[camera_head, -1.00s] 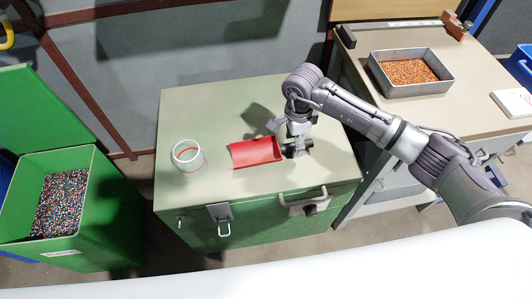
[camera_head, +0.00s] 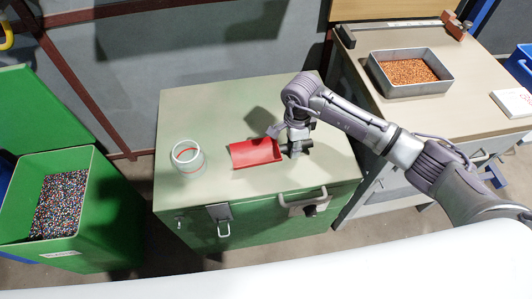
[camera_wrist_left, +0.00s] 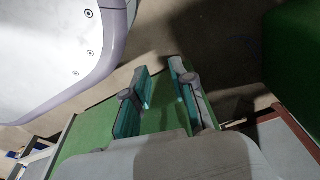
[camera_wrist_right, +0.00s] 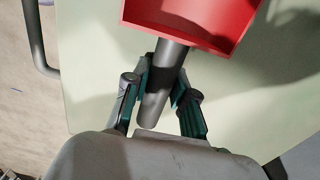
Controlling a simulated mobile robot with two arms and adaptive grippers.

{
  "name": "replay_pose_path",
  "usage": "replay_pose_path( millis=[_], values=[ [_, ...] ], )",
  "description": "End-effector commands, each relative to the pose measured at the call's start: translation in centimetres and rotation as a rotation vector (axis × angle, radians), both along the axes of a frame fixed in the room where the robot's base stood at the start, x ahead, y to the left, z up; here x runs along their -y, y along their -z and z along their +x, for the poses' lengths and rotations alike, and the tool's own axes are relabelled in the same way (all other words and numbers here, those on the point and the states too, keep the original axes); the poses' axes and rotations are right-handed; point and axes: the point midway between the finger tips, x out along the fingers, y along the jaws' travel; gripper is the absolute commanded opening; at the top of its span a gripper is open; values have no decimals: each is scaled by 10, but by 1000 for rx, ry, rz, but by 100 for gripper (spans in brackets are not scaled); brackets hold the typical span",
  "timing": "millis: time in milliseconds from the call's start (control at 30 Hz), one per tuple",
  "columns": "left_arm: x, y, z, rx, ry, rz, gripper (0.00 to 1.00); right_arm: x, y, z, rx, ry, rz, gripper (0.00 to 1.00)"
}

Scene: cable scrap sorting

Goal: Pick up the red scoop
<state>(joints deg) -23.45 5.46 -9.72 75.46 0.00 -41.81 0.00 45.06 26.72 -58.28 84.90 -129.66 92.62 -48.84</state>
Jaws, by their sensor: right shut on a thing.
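The red scoop (camera_head: 255,152) lies on the top of the green chest (camera_head: 215,105), its open end facing left. In the right wrist view the scoop's red pan (camera_wrist_right: 195,22) is at the top, with a dark grey handle (camera_wrist_right: 163,75) running down from it. My right gripper (camera_head: 295,150) is at the scoop's right end. In the right wrist view its fingers (camera_wrist_right: 160,90) are on either side of the handle, shut on it. My left gripper (camera_wrist_left: 160,75) shows only in the left wrist view, with its fingers apart and nothing between them.
A clear round container with a red ring (camera_head: 188,156) stands left of the scoop on the chest. A green bin of mixed granules (camera_head: 60,205) is at the left. A metal tray of copper granules (camera_head: 411,72) sits on the bench at the right.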

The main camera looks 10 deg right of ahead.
Motion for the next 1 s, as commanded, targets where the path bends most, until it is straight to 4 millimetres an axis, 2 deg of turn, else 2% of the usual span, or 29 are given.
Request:
replay_pose_path(
  millis=[267,700,833,1000],
  values=[
    [0,-1,0,2,0,1,25,0,-9,1,4,0,2,0],
    [-4,13,-12,-6,4,3,25,0,-88,1,4,-1,1,0],
    [-4,16,-15,-7,6,2,25,0,-99,1,3,0,0,0],
    [-4,17,-18,-12,6,3,25,0,-101,0,0,0,0,0]
  ],
)
